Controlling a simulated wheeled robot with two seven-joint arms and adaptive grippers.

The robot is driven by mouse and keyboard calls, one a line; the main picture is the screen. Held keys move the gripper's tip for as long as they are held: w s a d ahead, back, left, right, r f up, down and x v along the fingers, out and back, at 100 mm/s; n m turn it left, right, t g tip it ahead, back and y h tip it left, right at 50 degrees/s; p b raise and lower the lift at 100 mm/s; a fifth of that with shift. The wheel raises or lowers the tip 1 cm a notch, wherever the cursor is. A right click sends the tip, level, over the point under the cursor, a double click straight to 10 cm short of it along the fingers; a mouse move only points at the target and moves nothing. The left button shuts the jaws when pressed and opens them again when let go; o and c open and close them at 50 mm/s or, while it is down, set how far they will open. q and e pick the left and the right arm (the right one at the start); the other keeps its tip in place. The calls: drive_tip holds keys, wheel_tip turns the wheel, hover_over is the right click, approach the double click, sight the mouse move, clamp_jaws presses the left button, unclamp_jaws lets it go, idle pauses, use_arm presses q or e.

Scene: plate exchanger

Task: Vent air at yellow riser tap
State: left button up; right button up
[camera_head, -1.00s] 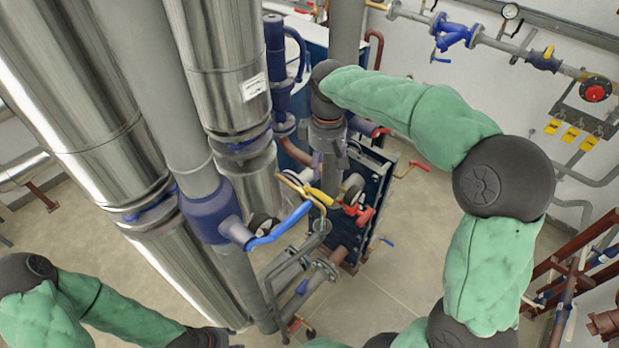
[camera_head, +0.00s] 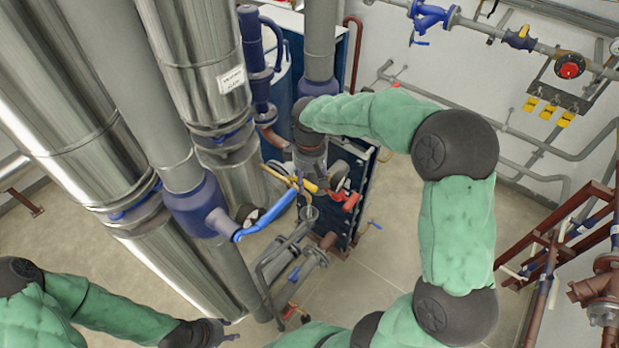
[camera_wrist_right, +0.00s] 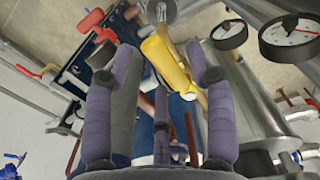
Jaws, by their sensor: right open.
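The yellow tap handle (camera_head: 304,185) sits on a thin brass pipe beside the blue-handled valve, near the plate exchanger. In the right wrist view the yellow handle (camera_wrist_right: 166,64) lies beyond and between my spread fingers. My right gripper (camera_head: 312,180) points down just above the handle; it is open and empty in the wrist view (camera_wrist_right: 160,72). Whether a finger touches the handle cannot be told. My left gripper (camera_head: 226,331) is low at the left, away from the tap, and too small to read. The tap's outlet is partly hidden.
A blue lever (camera_head: 268,222) and a red handle (camera_head: 344,200) lie close on either side of the tap. Pressure gauges (camera_wrist_right: 291,36) show at the wrist view's upper right. Large silver pipes (camera_head: 200,65) stand left.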

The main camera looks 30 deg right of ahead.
clamp_jaws()
